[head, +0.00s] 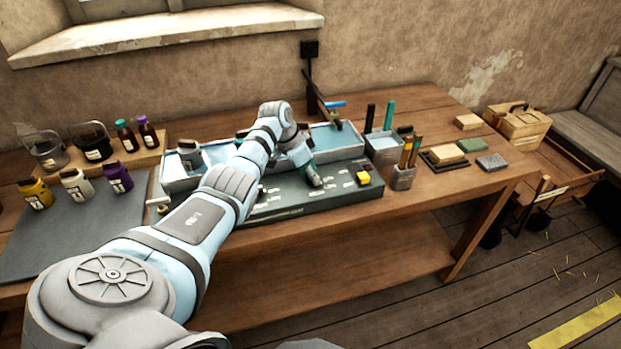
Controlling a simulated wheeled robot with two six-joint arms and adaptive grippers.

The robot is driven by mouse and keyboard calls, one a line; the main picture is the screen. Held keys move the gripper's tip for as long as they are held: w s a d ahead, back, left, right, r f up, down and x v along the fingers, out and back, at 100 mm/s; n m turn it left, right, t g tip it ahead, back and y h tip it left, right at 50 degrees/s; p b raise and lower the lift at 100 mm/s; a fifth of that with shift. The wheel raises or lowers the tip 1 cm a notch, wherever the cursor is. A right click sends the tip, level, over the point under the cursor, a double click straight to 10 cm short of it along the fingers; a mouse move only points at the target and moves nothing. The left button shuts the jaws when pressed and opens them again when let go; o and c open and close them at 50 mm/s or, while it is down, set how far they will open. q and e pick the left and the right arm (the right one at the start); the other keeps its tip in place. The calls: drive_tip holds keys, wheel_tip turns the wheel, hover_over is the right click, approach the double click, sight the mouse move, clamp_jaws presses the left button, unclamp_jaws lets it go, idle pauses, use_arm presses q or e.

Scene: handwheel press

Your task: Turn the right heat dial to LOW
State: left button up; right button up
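A dark grey control panel (345,192) with small white labels lies along the front of the table, before a row of light blue trays. My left gripper (313,179) points down onto the panel's top, right of its middle. It covers whatever is under its tips, so I cannot make out the right heat dial or its setting. The fingers are too small to tell whether they are open or shut, or whether they touch the panel. A yellow part (363,178) sits at the panel's right end. My arm hides much of the panel's left side. My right gripper is not in view.
Light blue trays (338,137) stand behind the panel. A cup of brown-handled tools (403,178) and a box (384,147) holding dark and green rods stand to the right. Jars (78,186) and bottles (147,131) are at the left. The front right table edge is clear.

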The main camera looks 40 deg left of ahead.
use_arm(q)
drive_tip(key=shift+m+h+b, duration=0.3)
drive_tip(key=shift+m+b, duration=0.4)
drive_tip(key=shift+b, duration=0.1)
drive_tip(key=o, duration=1.1)
drive_tip(key=shift+w, duration=0.1)
drive_tip(key=shift+o, duration=0.2)
drive_tip(key=shift+r, duration=0.1)
drive_tip(key=v, duration=1.1)
drive_tip(key=shift+r, duration=0.4)
drive_tip(key=shift+a, duration=0.15)
